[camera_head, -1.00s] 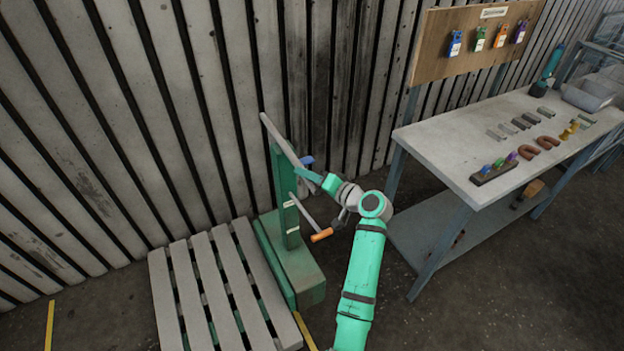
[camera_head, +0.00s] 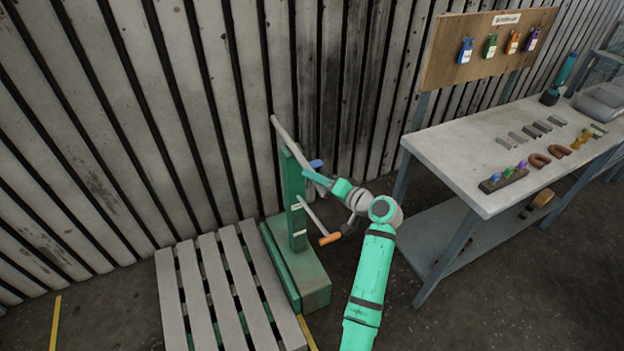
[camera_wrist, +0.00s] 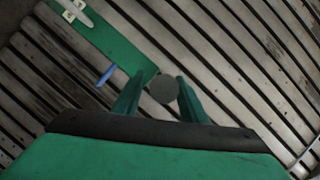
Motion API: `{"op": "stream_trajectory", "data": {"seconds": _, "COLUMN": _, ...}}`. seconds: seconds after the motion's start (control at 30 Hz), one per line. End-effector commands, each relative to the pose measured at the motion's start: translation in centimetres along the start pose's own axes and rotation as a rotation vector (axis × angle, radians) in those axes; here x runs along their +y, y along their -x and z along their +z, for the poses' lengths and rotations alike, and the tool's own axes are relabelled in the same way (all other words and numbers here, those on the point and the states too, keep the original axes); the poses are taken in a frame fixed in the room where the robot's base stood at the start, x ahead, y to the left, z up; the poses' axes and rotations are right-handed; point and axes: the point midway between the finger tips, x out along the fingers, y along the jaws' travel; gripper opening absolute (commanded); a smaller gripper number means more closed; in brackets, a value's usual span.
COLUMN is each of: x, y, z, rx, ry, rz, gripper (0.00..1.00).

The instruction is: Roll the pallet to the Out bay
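A slatted grey pallet (camera_head: 208,252) lies on the floor by the wall. A green truck-like unit (camera_head: 312,287) with an upright mast (camera_head: 293,205) stands at its right side. A grey bar (camera_head: 290,140) runs across the mast's top. A blue lever (camera_head: 315,164) and an orange-gripped lever (camera_head: 330,239) stick out from the mast. My gripper (camera_head: 325,183) is at the bar's near end. In the wrist view my gripper (camera_wrist: 164,84) has its fingers on both sides of the bar's round grey end (camera_wrist: 163,89), seemingly touching it. The blue lever (camera_wrist: 106,75) shows beside them.
A workbench (camera_head: 455,150) with small parts and a lower shelf stands to the right, close to my arm. A board (camera_head: 490,50) with coloured tags is behind it. The ribbed wall (camera_head: 120,130) is close behind the pallet. Yellow floor lines (camera_head: 55,322) show at the front.

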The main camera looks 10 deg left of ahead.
Motion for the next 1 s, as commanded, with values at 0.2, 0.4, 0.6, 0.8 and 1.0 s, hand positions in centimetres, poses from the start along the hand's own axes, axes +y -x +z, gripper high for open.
{"op": "stream_trajectory", "data": {"seconds": 0.2, "x": 0.1, "y": 3.6, "z": 0.0, "rx": 0.002, "ry": 0.0, "rz": 0.001, "gripper": 0.39}}
{"op": "stream_trajectory", "data": {"seconds": 0.4, "x": -0.1, "y": 7.0, "z": 0.2, "rx": -0.003, "ry": 0.001, "rz": -0.002, "gripper": 0.39}}
{"op": "stream_trajectory", "data": {"seconds": 0.6, "x": -0.3, "y": 9.0, "z": 0.4, "rx": -0.01, "ry": 0.002, "rz": -0.005, "gripper": 0.39}}
{"op": "stream_trajectory", "data": {"seconds": 0.8, "x": -0.4, "y": 9.4, "z": 0.5, "rx": -0.012, "ry": 0.002, "rz": -0.007, "gripper": 0.39}}
{"op": "stream_trajectory", "data": {"seconds": 1.0, "x": -0.4, "y": 9.5, "z": 0.5, "rx": -0.012, "ry": 0.002, "rz": -0.006, "gripper": 0.39}}
